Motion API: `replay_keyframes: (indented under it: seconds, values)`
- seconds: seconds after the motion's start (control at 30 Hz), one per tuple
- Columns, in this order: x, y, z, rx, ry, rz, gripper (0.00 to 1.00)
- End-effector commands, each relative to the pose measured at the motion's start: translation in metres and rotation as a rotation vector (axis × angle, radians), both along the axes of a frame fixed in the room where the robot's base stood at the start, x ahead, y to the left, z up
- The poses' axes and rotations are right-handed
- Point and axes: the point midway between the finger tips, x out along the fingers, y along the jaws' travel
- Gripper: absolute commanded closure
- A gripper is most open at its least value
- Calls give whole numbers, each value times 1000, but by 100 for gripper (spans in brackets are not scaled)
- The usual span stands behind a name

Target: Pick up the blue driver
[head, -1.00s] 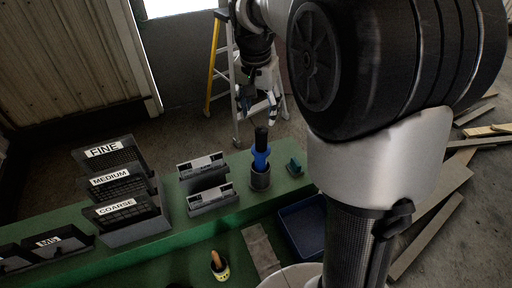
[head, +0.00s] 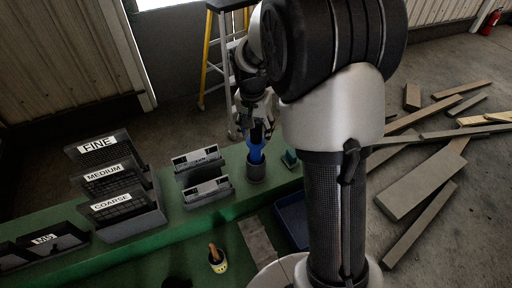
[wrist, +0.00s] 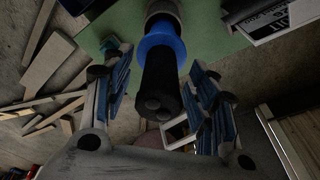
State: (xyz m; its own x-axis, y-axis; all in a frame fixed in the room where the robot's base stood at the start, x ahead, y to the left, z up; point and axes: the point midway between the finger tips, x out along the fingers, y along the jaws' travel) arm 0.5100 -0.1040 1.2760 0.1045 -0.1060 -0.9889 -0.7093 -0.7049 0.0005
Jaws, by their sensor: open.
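The blue driver (head: 256,147) stands upright in a grey cup (head: 256,171) on the green bench. In the wrist view the driver (wrist: 161,52) shows its blue collar and black handle end pointing toward the camera. My gripper (head: 257,118) is at the driver's top in the head view. In the wrist view my gripper (wrist: 160,92) is open, with one blue-padded finger on each side of the black handle and gaps between. The driver's lower end is hidden inside the cup.
Planks (head: 420,185) lie on the floor at right.

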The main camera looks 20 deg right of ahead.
Motion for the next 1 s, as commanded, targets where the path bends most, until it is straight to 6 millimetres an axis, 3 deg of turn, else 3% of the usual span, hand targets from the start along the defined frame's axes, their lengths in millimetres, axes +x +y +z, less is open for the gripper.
replay_keyframes:
  seconds: [0.17, 1.0]
  values:
    - [0, 0, 0, 0, 0, 0, 47]
    - [0, 0, 1, 0, 0, -1, 100]
